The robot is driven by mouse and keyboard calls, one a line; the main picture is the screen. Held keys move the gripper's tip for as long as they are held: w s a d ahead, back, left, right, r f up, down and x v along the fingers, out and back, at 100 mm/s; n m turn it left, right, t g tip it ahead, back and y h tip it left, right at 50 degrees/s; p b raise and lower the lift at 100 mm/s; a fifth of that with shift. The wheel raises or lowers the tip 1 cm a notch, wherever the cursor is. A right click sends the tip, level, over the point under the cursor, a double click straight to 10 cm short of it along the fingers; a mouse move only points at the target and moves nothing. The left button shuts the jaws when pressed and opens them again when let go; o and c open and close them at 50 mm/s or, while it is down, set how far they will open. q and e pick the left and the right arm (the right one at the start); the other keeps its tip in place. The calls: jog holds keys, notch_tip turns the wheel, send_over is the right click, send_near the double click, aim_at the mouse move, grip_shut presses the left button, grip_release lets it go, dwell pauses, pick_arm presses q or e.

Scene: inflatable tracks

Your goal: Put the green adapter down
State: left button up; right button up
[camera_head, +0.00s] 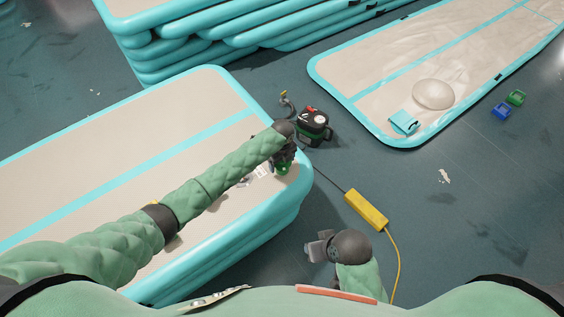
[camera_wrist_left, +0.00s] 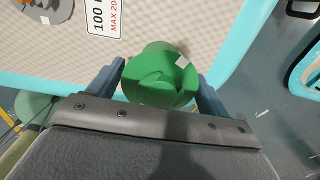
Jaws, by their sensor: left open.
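The green adapter (camera_wrist_left: 158,82) is a round green piece with a small white label, at the beige top of the near inflatable track (camera_head: 120,150), close to its edge. In the head view it shows as a small green patch (camera_head: 283,170), mostly hidden by my left gripper (camera_head: 283,160). My left gripper is open, one finger on each side of the adapter in the left wrist view; whether either finger touches it is unclear. My right gripper (camera_head: 319,247) is low in the head view, apart from the track; its finger opening is unclear.
A black pump (camera_head: 314,127) stands on the floor beyond the track's corner. A yellow box (camera_head: 366,209) with a cable lies to the right. Small blue (camera_head: 501,111) and green (camera_head: 516,97) bins stand far right. A printed label (camera_wrist_left: 107,15) lies near the adapter.

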pick_arm(q)
notch_tip(320, 180, up, 12)
jog(key=s+d+f+n+t+h, duration=0.1)
jog(key=s+d+n+h, duration=0.1)
jog(key=s+n, duration=0.6)
jog(key=s+d+n+h, duration=0.2)
jog(key=s+n, duration=0.1)
jog(key=s, duration=1)
jog(key=s+a+r+n+t, duration=0.1)
jog(key=s+a+r+n, duration=0.1)
jog(key=s+a+n, duration=0.4)
jog(key=s+a+r+n+t, duration=0.1)
jog(key=s+a+r+n, duration=0.2)
jog(key=s+a+n, duration=0.4)
jog(key=s+n, duration=0.2)
jog(key=s, duration=0.2)
jog(key=shift+s+a+y+b, duration=0.15)
jog(key=shift+s+y+b, duration=0.15)
jog(key=shift+y+b, duration=0.1)
pick_arm(e)
jog(key=shift+w+a+f, duration=0.25)
jog(key=shift+a+f, duration=0.1)
jog(key=shift+f, duration=0.05)
pick_arm(q)
jog(key=shift+r, duration=0.1)
